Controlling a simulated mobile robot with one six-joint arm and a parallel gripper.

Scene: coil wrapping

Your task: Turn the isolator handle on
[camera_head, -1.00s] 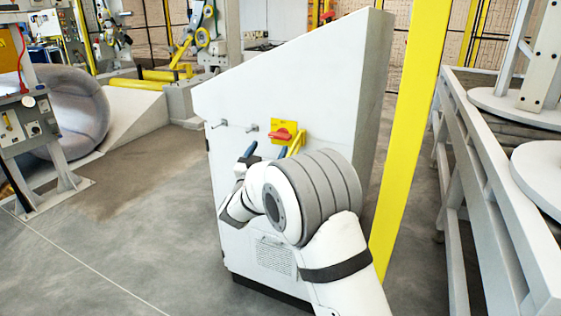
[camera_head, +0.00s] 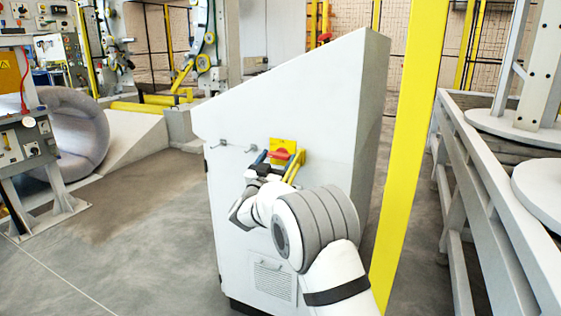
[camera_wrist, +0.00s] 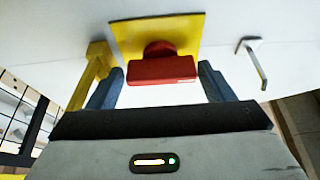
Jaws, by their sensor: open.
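The isolator is a red handle (camera_head: 281,153) on a yellow plate (camera_head: 288,145), on the sloped-top white cabinet (camera_head: 300,100). In the wrist view the red handle (camera_wrist: 162,69) lies crosswise in front of the yellow plate (camera_wrist: 180,32). My gripper (camera_head: 274,158) is open at the handle, partly hiding it in the head view. In the wrist view its two blue fingers (camera_wrist: 160,80) stand on either side of the handle.
A yellow bracket (camera_wrist: 92,72) sits close beside one finger. A metal hook (camera_wrist: 254,60) sticks out on the other side, and hooks (camera_head: 219,144) show in the head view. A yellow post (camera_head: 405,150) and a grey rack (camera_head: 480,165) stand right of the cabinet.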

